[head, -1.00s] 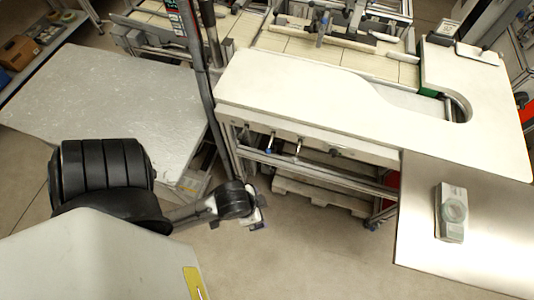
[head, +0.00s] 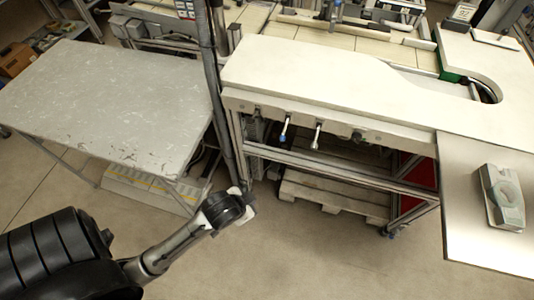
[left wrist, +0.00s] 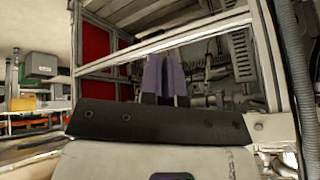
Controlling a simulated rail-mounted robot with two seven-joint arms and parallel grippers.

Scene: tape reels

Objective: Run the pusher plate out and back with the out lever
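Two small levers hang under the front edge of the white table: one with a blue tip (head: 283,131) and one with a pale tip (head: 317,136). I cannot tell from their looks which is the out lever. A dark knob (head: 358,136) sits to their right. I cannot pick out the pusher plate with certainty. My left gripper (head: 247,204) is low in front of the table, below and left of the levers and apart from them. My right gripper is out of view.
The white tabletop (head: 320,78) is clear. A grey table (head: 110,100) stands left, with a dark post (head: 208,80) between. A steel side table (head: 470,215) at right holds a tape dispenser-like device (head: 501,196). A pallet (head: 330,190) lies under the frame. Floor in front is free.

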